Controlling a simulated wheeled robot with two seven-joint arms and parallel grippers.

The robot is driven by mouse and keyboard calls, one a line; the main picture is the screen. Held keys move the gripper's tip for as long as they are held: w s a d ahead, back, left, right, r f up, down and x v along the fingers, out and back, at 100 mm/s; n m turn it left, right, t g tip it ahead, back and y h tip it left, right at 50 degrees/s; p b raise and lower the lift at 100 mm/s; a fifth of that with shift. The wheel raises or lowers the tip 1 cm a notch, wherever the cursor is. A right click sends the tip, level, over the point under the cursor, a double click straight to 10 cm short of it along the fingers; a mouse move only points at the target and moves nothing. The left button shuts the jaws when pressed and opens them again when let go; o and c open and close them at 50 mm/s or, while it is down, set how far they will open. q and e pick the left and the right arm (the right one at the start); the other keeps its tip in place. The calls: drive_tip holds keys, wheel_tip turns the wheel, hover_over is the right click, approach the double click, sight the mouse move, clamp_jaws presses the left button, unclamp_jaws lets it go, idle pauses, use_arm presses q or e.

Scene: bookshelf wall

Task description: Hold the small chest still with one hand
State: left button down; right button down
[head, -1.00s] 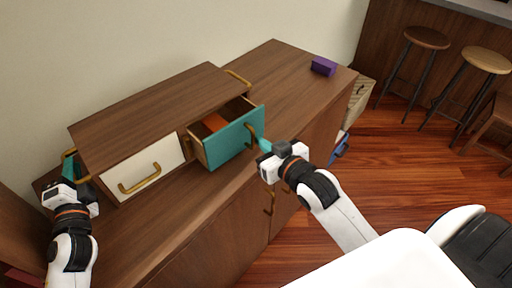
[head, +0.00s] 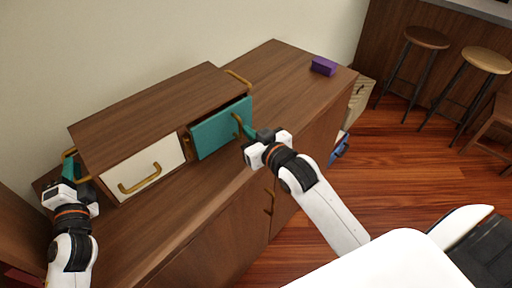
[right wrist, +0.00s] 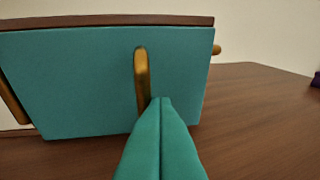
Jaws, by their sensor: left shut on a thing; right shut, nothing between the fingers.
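The small wooden chest (head: 150,100) stands on a long cabinet against the wall. It has a white drawer (head: 150,168) and a teal drawer (head: 215,132), each with a brass handle, and brass handles on its sides. My left gripper (head: 69,168) is shut on the left side handle (head: 67,154), partly hidden by its fingers. My right gripper (head: 248,133) is shut and empty at the teal drawer's front, by its handle. In the right wrist view, the closed teal fingertips (right wrist: 161,102) overlap the lower end of the drawer handle (right wrist: 141,75); contact is unclear.
The long cabinet (head: 285,75) has free top surface to the right of the chest. A purple block (head: 323,66) lies near its far right end. Two stools (head: 427,38) stand on the wooden floor beyond.

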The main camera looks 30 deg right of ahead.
use_arm(q)
drive_tip(key=shift+d+f, duration=0.1)
drive_tip(key=shift+f, duration=0.4)
use_arm(e)
drive_tip(key=shift+w+a, duration=0.25)
drive_tip(key=shift+w, duration=0.5)
drive_tip(key=shift+w+a, duration=0.2)
drive_tip(key=shift+w, duration=0.5)
drive_tip(key=shift+s+d+f, duration=0.1)
drive_tip(key=shift+s+d, duration=0.15)
drive_tip(key=shift+s, duration=0.55)
drive_tip(key=shift+s+d+r, duration=0.1)
drive_tip(key=shift+s+d, duration=0.1)
drive_tip(key=shift+s, duration=0.6)
drive_tip(key=shift+s+d+f, duration=0.1)
drive_tip(key=shift+s+d, duration=0.15)
drive_tip(key=shift+s, duration=0.65)
drive_tip(key=a+v, duration=0.1)
drive_tip(key=v, duration=0.6)
drive_tip(key=shift+s+d, duration=0.25)
drive_tip(key=shift+d, duration=0.3)
use_arm(q)
drive_tip(key=shift+r, duration=0.15)
use_arm(e)
drive_tip(key=shift+r, duration=0.25)
